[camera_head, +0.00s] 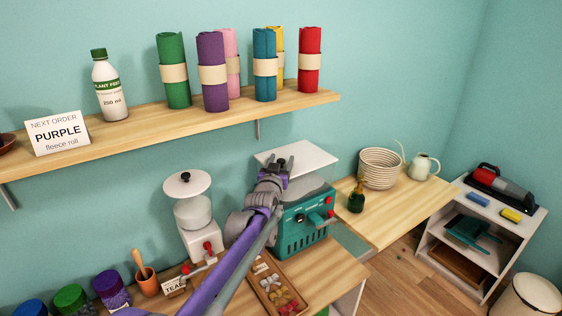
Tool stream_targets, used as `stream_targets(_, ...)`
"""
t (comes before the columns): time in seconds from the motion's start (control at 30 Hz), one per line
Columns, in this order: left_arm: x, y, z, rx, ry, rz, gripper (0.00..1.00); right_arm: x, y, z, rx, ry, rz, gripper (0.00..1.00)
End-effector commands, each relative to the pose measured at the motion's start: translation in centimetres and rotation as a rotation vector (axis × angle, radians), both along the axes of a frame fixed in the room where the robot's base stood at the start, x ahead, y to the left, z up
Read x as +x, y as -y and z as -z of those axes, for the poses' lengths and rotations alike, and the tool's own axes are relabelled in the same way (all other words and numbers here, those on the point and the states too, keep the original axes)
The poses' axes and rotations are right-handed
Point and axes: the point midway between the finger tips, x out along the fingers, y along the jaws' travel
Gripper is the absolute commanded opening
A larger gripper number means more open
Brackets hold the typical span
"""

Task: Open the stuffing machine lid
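A teal machine (300,236) with a red knob and dials on its front stands on the wooden worktop. A flat white panel (318,156), which looks like its lid, lies tilted above a grey rounded part. My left gripper (279,162) is in front of this panel at its left part, overlapping it in the picture. I cannot tell whether it touches the panel or holds anything. My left arm hides the machine's left side. My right gripper is not in view.
A white hopper device (192,213) with a round lid and red-knobbed crank stands left of my arm. A sorting tray (262,268) lies in front of the teal machine. A shelf (130,128) with fabric rolls runs above. A green bottle (356,197) and basket (379,168) stand to the right.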

Motion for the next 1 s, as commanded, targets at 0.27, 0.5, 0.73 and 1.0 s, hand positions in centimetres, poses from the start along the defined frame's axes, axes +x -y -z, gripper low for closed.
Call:
stream_targets(0.27, -0.03, 0.01, -0.01, 0.0, 0.0, 0.0, 0.1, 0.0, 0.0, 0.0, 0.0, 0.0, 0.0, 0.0)
stream_targets(0.5, -0.03, 0.01, -0.02, 0.0, 0.0, 0.0, 0.0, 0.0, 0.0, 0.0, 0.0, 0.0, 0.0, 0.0)
stream_targets(0.73, -0.03, 0.0, -0.03, 0.0, 0.0, 0.0, 0.0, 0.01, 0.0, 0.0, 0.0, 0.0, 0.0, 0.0)
stream_targets(1.0, -0.03, 0.0, -0.04, 0.0, 0.001, 0.0, 0.0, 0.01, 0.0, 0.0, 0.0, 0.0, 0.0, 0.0)
